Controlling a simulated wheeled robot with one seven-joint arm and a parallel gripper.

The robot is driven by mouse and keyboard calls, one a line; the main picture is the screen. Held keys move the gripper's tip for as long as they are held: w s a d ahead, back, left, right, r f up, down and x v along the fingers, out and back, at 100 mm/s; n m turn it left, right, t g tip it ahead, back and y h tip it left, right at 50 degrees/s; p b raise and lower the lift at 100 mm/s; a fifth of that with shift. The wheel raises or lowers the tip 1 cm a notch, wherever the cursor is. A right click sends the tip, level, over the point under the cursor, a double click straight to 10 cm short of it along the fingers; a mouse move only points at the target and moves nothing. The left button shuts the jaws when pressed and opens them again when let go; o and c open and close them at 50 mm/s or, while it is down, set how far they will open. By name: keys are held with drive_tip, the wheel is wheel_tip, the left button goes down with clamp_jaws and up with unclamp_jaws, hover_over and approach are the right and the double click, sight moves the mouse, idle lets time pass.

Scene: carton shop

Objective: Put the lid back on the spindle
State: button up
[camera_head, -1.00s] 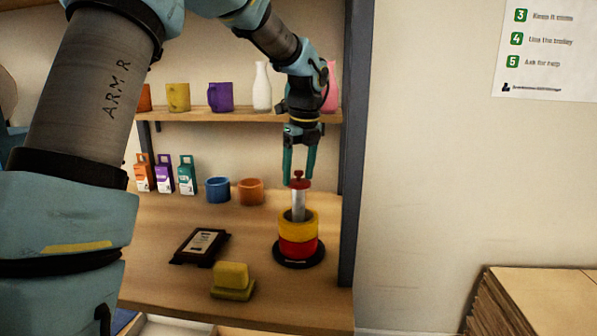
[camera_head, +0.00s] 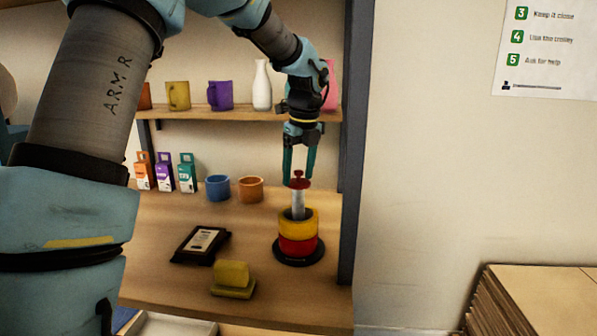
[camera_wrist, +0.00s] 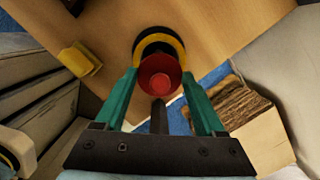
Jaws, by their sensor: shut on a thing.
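The red lid (camera_head: 300,184) with its small knob is held between the green fingers of my gripper (camera_head: 299,178). The lid is right at the top of the grey spindle post (camera_head: 298,205); I cannot tell whether it touches the post or hovers just above. A yellow ring (camera_head: 297,223) sits over a red ring (camera_head: 298,245) around the post, on a round black base (camera_head: 316,257). In the wrist view the lid (camera_wrist: 158,72) lies between the fingertips (camera_wrist: 160,78) and hides the post; the yellow ring (camera_wrist: 177,44) shows behind it.
A dark shelf upright (camera_head: 350,190) stands close right of the spindle. A shelf with mugs and a vase (camera_head: 262,87) is behind.

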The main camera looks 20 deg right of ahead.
drive_tip(key=shift+p, duration=0.4)
idle(0.5)
drive_tip(key=o, duration=1.3)
drive_tip(key=shift+r, duration=0.1)
drive_tip(key=shift+r+p, duration=3.45)
drive_tip(key=shift+p, duration=0.15)
clamp_jaws()
